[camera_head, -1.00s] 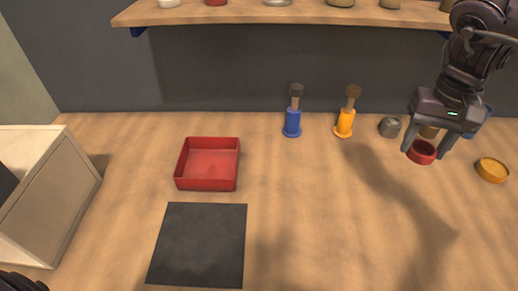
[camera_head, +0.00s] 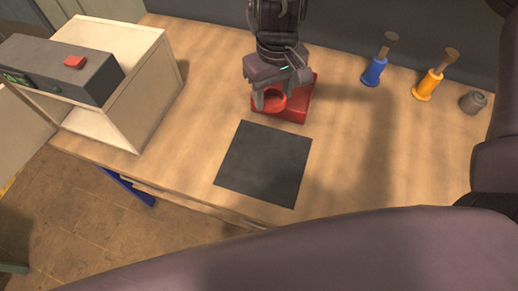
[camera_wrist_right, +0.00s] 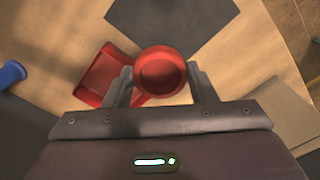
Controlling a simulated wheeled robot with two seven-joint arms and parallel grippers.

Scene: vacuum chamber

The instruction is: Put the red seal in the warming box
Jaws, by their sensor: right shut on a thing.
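The red seal (camera_head: 273,98), a round hollow ring, is held between the fingers of my right gripper (camera_head: 281,97). In the right wrist view the seal (camera_wrist_right: 162,73) sits between both fingertips (camera_wrist_right: 160,86). It is above or in front of the shallow red tray (camera_head: 297,109); the gap between them is hard to judge. The warming box appears to be the cream box (camera_head: 138,38) at the left of the table, with a grey unit carrying a red button on it. Its inside is only partly visible. My left gripper is out of view.
A dark square mat (camera_head: 264,163) lies in front of the tray. Bare table lies between box and mat. My own arm fills the foreground.

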